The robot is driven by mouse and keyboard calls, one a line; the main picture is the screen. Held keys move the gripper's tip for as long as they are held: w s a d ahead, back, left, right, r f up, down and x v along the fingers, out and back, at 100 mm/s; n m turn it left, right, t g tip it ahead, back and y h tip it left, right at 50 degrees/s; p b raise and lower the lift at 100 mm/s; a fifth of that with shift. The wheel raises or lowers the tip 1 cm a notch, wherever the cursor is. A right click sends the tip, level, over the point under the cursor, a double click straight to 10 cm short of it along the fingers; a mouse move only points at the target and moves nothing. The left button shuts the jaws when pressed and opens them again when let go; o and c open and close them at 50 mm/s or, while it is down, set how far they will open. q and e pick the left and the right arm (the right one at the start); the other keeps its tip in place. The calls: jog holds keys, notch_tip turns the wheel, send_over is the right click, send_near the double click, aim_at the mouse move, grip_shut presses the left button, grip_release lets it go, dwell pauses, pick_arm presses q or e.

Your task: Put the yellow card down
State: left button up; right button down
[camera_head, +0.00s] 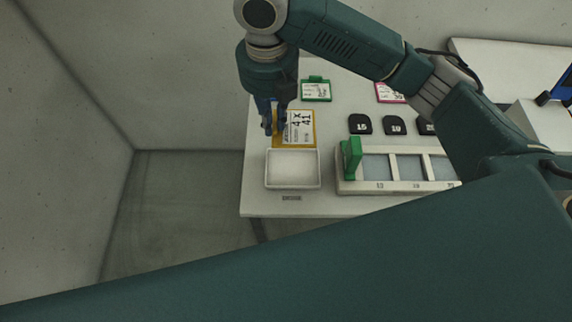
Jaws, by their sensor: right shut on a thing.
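The yellow card (307,142) has a white label with black print reading "4X" and "41". It is just behind the small white tray (292,186) at the table's left side. My right gripper (272,127) points down at the card's left edge and is shut on it. I cannot tell whether the card touches the table. The gripper hides part of its left side. My left gripper is not in view.
A green card (316,91) and a pink card (390,93) lie farther back. Black numbered pieces (360,124) sit behind a white rack (400,186) with a green block (351,158) at its left end. The white tray looks empty.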

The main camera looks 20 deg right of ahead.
notch_tip(320, 180, down, 14)
jog(key=shift+s+r+p, duration=0.1)
jog(key=shift+p, duration=0.95)
notch_tip(320, 180, down, 5)
jog(key=shift+r+p, duration=0.1)
jog(key=shift+p, duration=0.25)
jog(key=shift+f, duration=0.2)
jog(key=c, duration=2.2)
grip_release()
jog(key=o, duration=0.5)
